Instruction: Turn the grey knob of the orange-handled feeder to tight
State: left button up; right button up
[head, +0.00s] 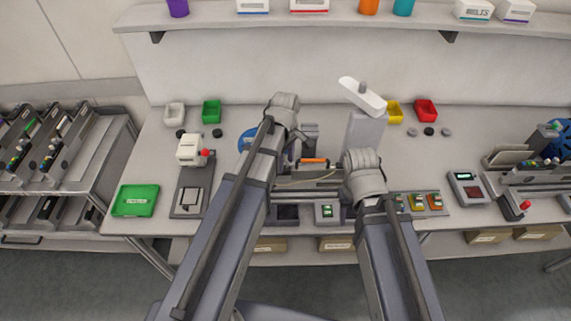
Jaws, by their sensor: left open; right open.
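The orange handle (314,160) of a feeder shows between my two arms at the middle of the bench. The feeder's grey body (310,174) lies under it, partly covered by my arms. I cannot make out its grey knob at this size. My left gripper (295,149) is open, close to the left of the orange handle, mostly hidden by my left wrist. My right gripper (348,162) is open, just right of the handle, its fingers largely hidden by my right wrist. I cannot tell whether either touches the feeder.
A white-topped grey device (362,95) stands behind my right wrist. A small press (190,165) and green box (135,200) are at left. Coloured switches (418,202) and a meter (467,188) are at right. A feeder trolley (60,150) stands far left. Bare bench lies around the green box.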

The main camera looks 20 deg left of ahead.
pick_arm(q)
grip_shut()
dwell(0.4)
